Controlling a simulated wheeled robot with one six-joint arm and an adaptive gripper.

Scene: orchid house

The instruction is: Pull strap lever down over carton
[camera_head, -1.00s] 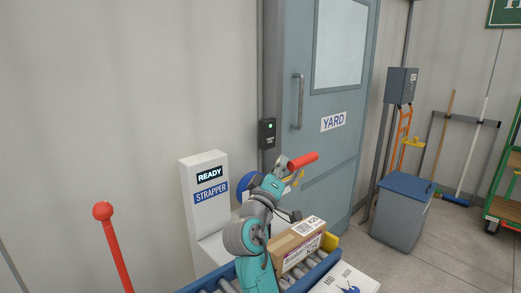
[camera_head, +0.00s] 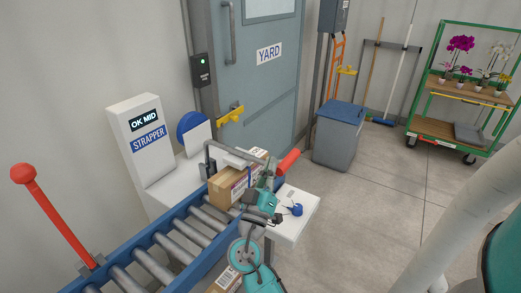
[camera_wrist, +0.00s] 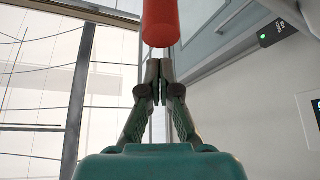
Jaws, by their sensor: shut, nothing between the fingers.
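The strapper (camera_head: 143,140) is a white machine whose display reads "OK MID". The strap lever's red grip (camera_head: 288,162) is low, just right of the carton. A grey frame (camera_head: 208,152) stands over the brown carton (camera_head: 230,188) on the roller conveyor. My gripper (camera_head: 272,180) is beside the red grip at the carton's right side, and the arm partly hides the carton's near end. In the wrist view the gripper (camera_wrist: 158,82) is shut and empty, its tips just below the end of the red grip (camera_wrist: 161,22). I cannot tell if they touch.
The blue-railed roller conveyor (camera_head: 166,240) runs to the lower left, past a red lever with a ball top (camera_head: 42,210). A white side table (camera_head: 295,232) holds a small blue tool (camera_head: 294,209). A grey bin (camera_head: 340,140) and a green plant cart (camera_head: 440,130) stand right. Floor between is open.

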